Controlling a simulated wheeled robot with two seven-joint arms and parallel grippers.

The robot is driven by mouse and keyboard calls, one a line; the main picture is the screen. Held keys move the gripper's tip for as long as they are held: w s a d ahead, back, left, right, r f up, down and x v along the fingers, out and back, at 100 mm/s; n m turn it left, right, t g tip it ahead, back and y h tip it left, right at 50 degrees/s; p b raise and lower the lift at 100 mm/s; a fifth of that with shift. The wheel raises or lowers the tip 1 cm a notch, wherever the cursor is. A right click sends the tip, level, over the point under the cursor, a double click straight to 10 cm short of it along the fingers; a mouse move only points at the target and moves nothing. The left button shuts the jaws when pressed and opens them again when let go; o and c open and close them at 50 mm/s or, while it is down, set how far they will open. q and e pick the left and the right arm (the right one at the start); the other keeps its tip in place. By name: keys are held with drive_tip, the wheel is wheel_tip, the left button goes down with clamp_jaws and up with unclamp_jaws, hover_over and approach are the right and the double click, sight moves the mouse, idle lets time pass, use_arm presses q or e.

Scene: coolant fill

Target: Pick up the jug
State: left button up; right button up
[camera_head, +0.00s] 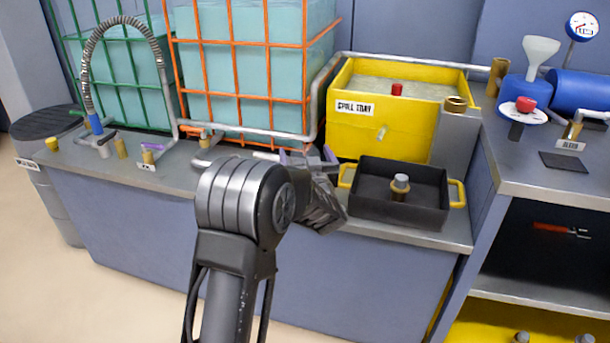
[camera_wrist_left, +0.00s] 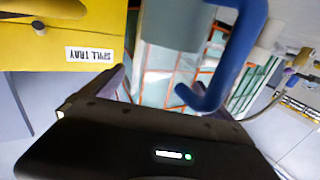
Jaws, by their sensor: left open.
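In the left wrist view, a thick blue curved handle (camera_wrist_left: 246,45) shows close ahead of my gripper, beside a pale grey body (camera_wrist_left: 175,22); this looks like the jug, only partly in view. In the head view I cannot make out the jug; my left arm covers part of the bench there. My left gripper (camera_head: 308,158) is open over the bench, left of the black tray. Its purple-grey fingers also show in the wrist view (camera_wrist_left: 168,95), with the handle's end between them. I cannot tell whether they touch it. My right gripper is not in view.
A yellow spill tray (camera_head: 365,133) stands behind a black tray with yellow handles (camera_head: 385,213). A caged orange tank (camera_head: 225,90) and a green-caged tank (camera_head: 110,85) stand at the back left. A funnel (camera_head: 541,52) and gauge (camera_head: 582,27) are at right.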

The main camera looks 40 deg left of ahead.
use_arm(q)
clamp_jaws()
idle(1.2)
